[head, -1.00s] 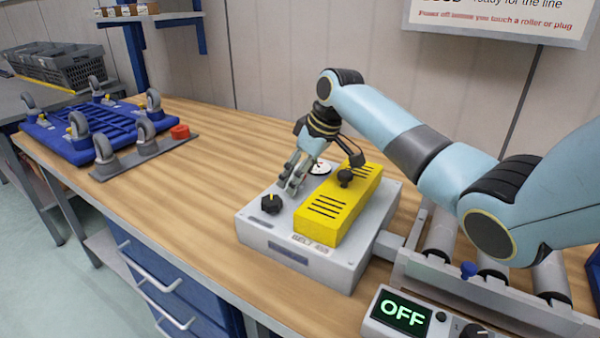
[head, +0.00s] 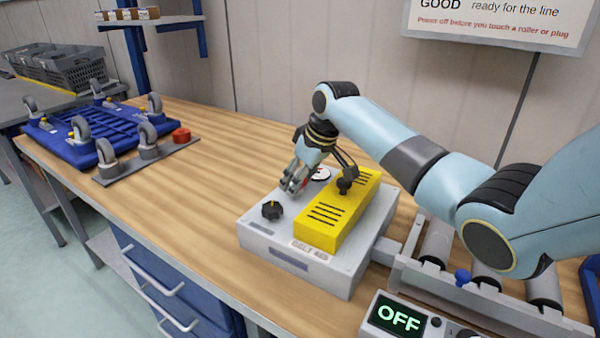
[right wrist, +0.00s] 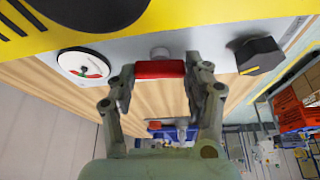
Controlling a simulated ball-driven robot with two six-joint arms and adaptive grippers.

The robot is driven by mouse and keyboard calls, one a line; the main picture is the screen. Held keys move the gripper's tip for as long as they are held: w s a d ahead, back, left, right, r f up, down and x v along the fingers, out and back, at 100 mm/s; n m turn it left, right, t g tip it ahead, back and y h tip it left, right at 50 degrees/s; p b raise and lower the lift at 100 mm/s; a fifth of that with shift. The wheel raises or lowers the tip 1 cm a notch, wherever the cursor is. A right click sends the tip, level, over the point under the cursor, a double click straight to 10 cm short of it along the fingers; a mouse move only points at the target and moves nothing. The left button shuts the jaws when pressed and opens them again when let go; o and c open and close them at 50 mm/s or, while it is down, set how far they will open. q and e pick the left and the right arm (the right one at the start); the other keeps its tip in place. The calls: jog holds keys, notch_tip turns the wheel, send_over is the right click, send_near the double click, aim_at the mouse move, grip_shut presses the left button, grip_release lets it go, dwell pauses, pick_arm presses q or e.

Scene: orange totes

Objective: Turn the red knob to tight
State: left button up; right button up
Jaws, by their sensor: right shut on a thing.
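In the head view only a little red shows there. My right gripper (right wrist: 160,80) is shut on it, one finger at each end; it also shows in the head view (head: 296,186). A white gauge (right wrist: 83,65) with a red and green scale is left of the knob in the wrist view. I cannot read its needle surely. My left gripper is out of view.
A black knob (head: 272,210) and a yellow slotted cover (head: 330,215) are on the box. A display (head: 398,318) reads OFF beside the rollers (head: 437,240). A blue wheeled dolly (head: 75,145) and another red round part (head: 181,135) are at the left. Bare wood lies between.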

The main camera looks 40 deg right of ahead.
jog(key=m+p, duration=0.1)
jog(key=p, duration=0.1)
jog(key=m+h+p, duration=0.1)
jog(key=m+p, duration=0.1)
jog(key=m+h+p, duration=0.1)
jog(key=m+p, duration=0.1)
jog(key=shift+a+r, duration=0.15)
jog(key=shift+r, duration=0.1)
jog(key=m+h+p, duration=0.1)
jog(key=m+p, duration=0.1)
jog(key=m, duration=0.1)
jog(key=shift+f, duration=0.1)
jog(key=shift+a+m+g+h, duration=0.1)
jog(key=shift+m+g+h, duration=0.25)
jog(key=shift+m, duration=0.55)
jog(key=shift+w+f+m+h, duration=0.1)
jog(key=shift+m+h, duration=0.25)
jog(key=shift+m, duration=0.55)
jog(key=m+g, duration=0.1)
jog(key=m, duration=0.1)
jog(key=m+g+b, duration=0.1)
jog(key=m, duration=0.1)
jog(key=shift+m+h, duration=0.4)
jog(key=o, duration=1.2)
